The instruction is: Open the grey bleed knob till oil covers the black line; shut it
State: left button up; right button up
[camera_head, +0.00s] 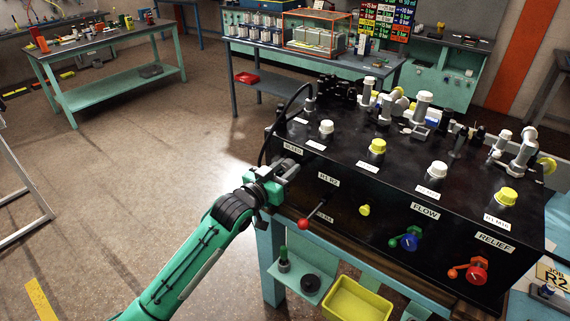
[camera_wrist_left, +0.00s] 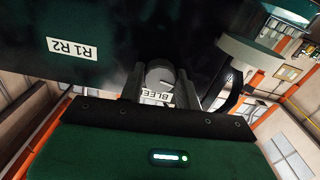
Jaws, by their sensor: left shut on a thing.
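The grey bleed knob (camera_wrist_left: 159,74) shows in the left wrist view, on the dark face of the bench unit, with the BLEED label (camera_wrist_left: 156,95) partly covered beside it. My left gripper (camera_wrist_left: 162,90) is shut on the knob, one finger on each side. In the head view my left gripper (camera_head: 288,169) reaches the left end of the black unit's front, just below the BLEED label (camera_head: 293,149), and hides the knob. I cannot make out the black line or any oil level. My right gripper is not in view.
The black hydraulic unit (camera_head: 335,183) carries a red-balled lever (camera_head: 303,224), a blue FLOW knob (camera_head: 409,243) and a red RELIEF knob (camera_head: 477,270). A black hose (camera_head: 266,135) arches close behind my gripper. A yellow bin (camera_head: 357,301) sits below.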

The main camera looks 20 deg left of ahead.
pick_arm(q)
jog(key=shift+n+p, duration=0.45)
jog(key=shift+n, duration=0.65)
jog(key=o, duration=1)
jog(key=shift+c, duration=0.2)
jog(key=b+v, duration=0.4)
jog(key=v, duration=0.9)
jog(key=shift+s, duration=0.4)
